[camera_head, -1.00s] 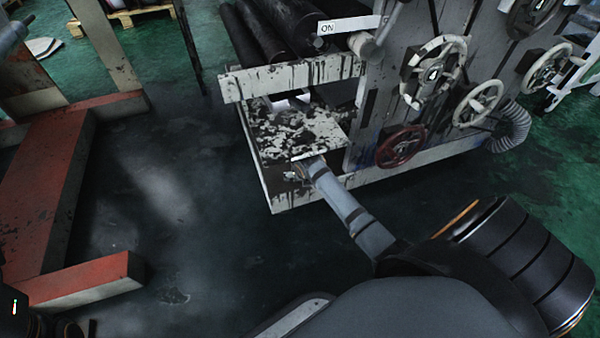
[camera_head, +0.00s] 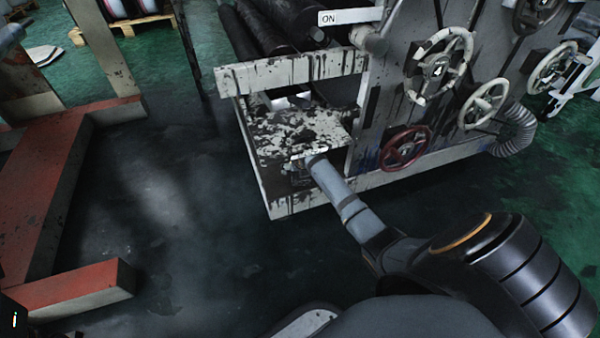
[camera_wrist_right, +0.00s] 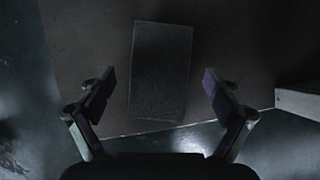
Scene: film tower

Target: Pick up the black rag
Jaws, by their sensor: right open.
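The black rag (camera_wrist_right: 160,72) is a dark, textured rectangle lying flat on a dark surface in the right wrist view. My right gripper (camera_wrist_right: 159,84) is open, with one finger at each side of the rag and a gap on both sides. I cannot tell the height between the fingertips and the rag. In the head view my right arm reaches to the low front edge of the machine, and its gripper (camera_head: 300,165) is mostly hidden there beneath the paint-spattered shelf. The rag does not show in the head view. My left gripper is not in view.
The paint-spattered white shelf (camera_head: 300,128) sits just above my right gripper. The machine's side panel with several handwheels, one red (camera_head: 405,148), stands to the right. A red beam frame (camera_head: 50,190) lies at the left. Dark floor between them is clear.

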